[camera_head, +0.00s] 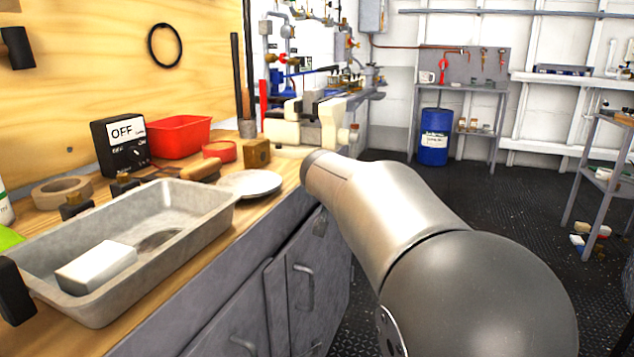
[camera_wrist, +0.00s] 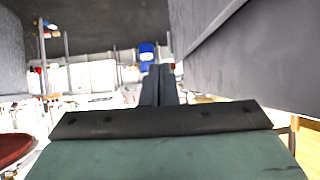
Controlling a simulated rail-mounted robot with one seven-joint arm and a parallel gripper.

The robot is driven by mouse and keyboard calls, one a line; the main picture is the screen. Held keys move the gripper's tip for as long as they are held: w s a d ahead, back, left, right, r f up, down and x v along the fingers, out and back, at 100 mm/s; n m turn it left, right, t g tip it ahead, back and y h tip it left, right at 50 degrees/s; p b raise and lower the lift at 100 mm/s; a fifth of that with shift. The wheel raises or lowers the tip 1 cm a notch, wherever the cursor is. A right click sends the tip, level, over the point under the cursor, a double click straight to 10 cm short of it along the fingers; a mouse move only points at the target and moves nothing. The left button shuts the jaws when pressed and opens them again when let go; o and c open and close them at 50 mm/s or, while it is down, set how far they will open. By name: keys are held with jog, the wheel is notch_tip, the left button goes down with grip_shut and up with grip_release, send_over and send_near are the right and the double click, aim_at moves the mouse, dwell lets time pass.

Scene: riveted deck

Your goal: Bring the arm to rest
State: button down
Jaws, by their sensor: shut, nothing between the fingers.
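My gripper (camera_wrist: 159,74) shows in the wrist view as two dark fingers side by side, shut with nothing between them. Beyond the fingers the wrist view shows a blue drum, white wall and dark floor, tilted and blurred. In the head view my grey arm reaches from the lower right toward the bench edge. I cannot make out the gripper itself there.
A metal tray (camera_head: 192,210) holding a white block (camera_head: 97,266) lies on the wooden bench at left. A red bin (camera_head: 180,136), a black OFF box (camera_head: 118,145) and a white plate (camera_head: 249,183) are behind it.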

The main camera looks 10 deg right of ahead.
jog(key=s+r+n+g+y+p, duration=0.1)
jog(key=s+r+g+p, duration=0.2)
jog(key=s+p, duration=0.8)
jog(key=s+r+n+g+y+p, duration=0.2)
jog(key=s+r+p, duration=0.4)
jog(key=s+p, duration=0.6)
jog(key=s+r+n+g+y+p, duration=0.1)
jog(key=s+r+g+p, duration=0.4)
jog(key=s+p, duration=0.6)
jog(key=s+n, duration=0.1)
jog(key=s, duration=0.4)
jog(key=shift+d+r+y+p, duration=0.2)
jog(key=shift+r+y+p, duration=0.1)
jog(key=shift+p, duration=0.1)
